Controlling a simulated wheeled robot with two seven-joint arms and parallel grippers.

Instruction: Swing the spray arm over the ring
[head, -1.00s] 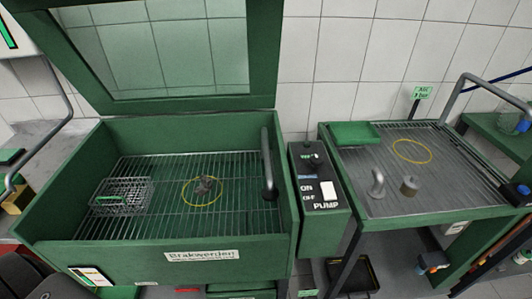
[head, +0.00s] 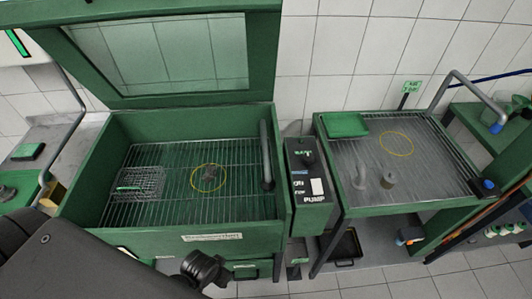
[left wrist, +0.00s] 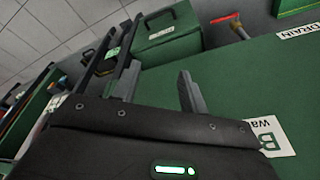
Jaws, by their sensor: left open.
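The spray arm (head: 266,155) is a dark grey upright pipe at the right inner wall of the green wash cabinet. A yellow ring (head: 209,178) lies on the cabinet's wire grate around a small dark part (head: 208,175). The pipe stands to the right of the ring, not above it. My left arm comes in at the bottom left, in front of the cabinet. My left gripper (left wrist: 158,82) is open and empty in the left wrist view, near the cabinet's green front with its white label (left wrist: 268,136). My right gripper is not in view.
The cabinet's glazed lid (head: 160,55) stands open. A wire basket (head: 138,185) sits on the grate at left. A pump control box (head: 305,170) stands at the cabinet's right. Further right, a drain table (head: 440,175) carries a second yellow ring (head: 396,144) and a green tray (head: 347,125).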

